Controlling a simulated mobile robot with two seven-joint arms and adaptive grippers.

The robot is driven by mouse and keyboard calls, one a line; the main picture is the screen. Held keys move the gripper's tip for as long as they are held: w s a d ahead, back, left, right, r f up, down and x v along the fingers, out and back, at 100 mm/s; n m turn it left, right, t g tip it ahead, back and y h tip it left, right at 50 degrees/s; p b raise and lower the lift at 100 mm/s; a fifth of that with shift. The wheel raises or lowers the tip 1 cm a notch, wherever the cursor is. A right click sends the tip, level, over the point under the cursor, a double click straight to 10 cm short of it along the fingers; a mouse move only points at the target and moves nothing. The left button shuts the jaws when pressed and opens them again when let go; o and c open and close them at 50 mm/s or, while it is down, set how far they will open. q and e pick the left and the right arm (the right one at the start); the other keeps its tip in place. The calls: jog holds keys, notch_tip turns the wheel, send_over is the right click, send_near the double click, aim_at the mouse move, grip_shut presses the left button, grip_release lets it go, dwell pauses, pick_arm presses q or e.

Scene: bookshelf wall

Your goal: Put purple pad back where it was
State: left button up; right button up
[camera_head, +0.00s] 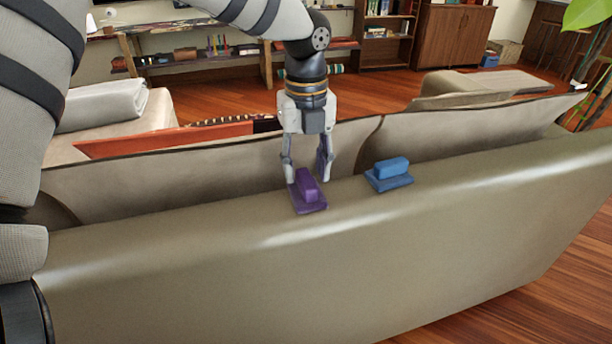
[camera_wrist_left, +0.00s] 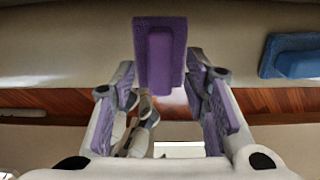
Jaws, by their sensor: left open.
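The purple pad (camera_head: 308,196), a flat base with a raised block on it, sits on the top edge of the sofa back (camera_head: 230,240). It also shows in the left wrist view (camera_wrist_left: 160,60), at the top middle. My left gripper (camera_head: 307,178) points down at the purple pad, its fingers apart on either side of the raised block. In the left wrist view its fingers (camera_wrist_left: 168,95) are spread, and a gap shows beside the block. Whether a finger touches the pad I cannot tell. My right gripper is not in view.
A similar blue pad (camera_head: 391,172) sits on the sofa back to the right of the purple one, and shows at the right in the left wrist view (camera_wrist_left: 292,57). Sofa cushions (camera_head: 230,160) rise just behind. The sofa back further right is clear.

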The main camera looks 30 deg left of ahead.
aim_at(306, 178)
pick_arm(q)
notch_tip(306, 178, up, 9)
jog(key=shift+r, duration=0.2)
dwell(0.3)
